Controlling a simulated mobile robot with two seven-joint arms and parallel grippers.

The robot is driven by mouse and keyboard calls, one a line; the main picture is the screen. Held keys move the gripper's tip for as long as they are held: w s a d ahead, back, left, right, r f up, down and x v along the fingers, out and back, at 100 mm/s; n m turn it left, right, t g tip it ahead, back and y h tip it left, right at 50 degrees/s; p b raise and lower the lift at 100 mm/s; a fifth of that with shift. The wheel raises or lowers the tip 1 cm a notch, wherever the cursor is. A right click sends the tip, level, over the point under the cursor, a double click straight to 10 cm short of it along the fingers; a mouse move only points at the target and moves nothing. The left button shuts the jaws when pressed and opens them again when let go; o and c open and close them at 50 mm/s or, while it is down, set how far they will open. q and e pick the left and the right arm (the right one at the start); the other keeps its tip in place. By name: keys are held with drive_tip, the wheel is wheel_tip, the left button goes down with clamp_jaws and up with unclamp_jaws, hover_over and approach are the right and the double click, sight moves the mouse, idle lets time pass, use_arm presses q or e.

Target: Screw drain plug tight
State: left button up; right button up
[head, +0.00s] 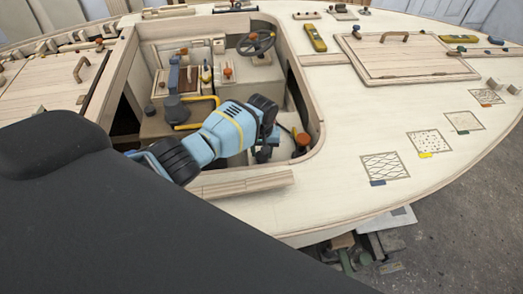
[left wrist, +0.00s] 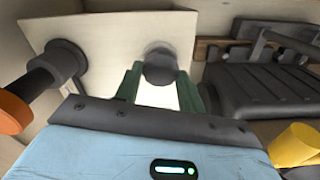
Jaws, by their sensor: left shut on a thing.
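A dark round plug (left wrist: 160,66) shows in the left wrist view against a pale panel, between the two green fingers of my left gripper (left wrist: 160,88). The fingers are shut on it from both sides. It looks like the drain plug; how far it is screwed in cannot be told. In the head view my left gripper (head: 263,154) points down inside the cockpit, near its right side, and the plug is hidden there. My right gripper is not in view.
A dark fitting with an orange end (left wrist: 14,110) stands close left of the fingers; an orange knob (head: 302,140) shows in the head view. A black slatted seat (left wrist: 262,98) lies right. The cockpit has a steering wheel (head: 256,43).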

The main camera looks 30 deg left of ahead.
use_arm(q)
drive_tip(key=o, duration=1)
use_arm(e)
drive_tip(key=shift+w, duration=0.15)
use_arm(q)
wheel_tip(320, 180, up, 6)
drive_tip(key=shift+w+r+p, duration=0.1)
drive_tip(key=shift+r+p, duration=0.15)
drive_tip(key=shift+p, duration=0.7)
drive_tip(key=shift+r, duration=0.65)
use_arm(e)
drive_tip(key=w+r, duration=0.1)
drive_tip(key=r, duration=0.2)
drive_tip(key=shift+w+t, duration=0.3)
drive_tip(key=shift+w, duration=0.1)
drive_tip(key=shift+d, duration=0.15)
